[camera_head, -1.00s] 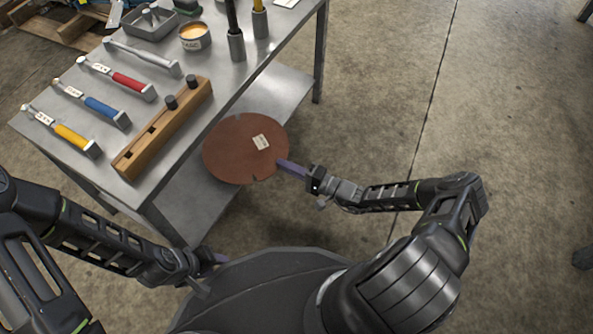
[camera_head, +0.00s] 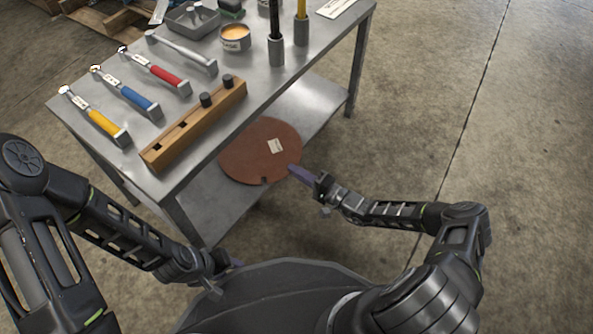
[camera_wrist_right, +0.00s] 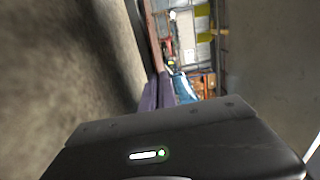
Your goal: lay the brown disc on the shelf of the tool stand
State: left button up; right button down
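The brown disc (camera_head: 260,158) is flat and round, with small edge notches and a pale label. My right gripper (camera_head: 298,174) is shut on its near right edge. In the right wrist view, the purple fingers (camera_wrist_right: 157,92) meet a thin reddish-brown strip, likely the disc edge-on. The disc is over the lower grey shelf (camera_head: 213,205) of the tool stand (camera_head: 262,82), its far left part hidden by the tabletop. I cannot tell whether it touches the shelf. My left gripper (camera_head: 236,264) is low near my base, mostly hidden, away from the disc.
The tabletop holds several hammers (camera_head: 130,95), a wooden block with pegs (camera_head: 195,125), a tin (camera_head: 235,38) and upright holders (camera_head: 276,50). A stand leg (camera_head: 357,70) rises right of the shelf. The floor (camera_head: 440,110) to the right is clear.

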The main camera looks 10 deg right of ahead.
jog(key=c, duration=1.6)
grip_release()
jog(key=p+v, duration=0.3)
jog(key=v, duration=0.5)
jog(key=shift+w, duration=0.1)
jog(key=shift+r, duration=0.1)
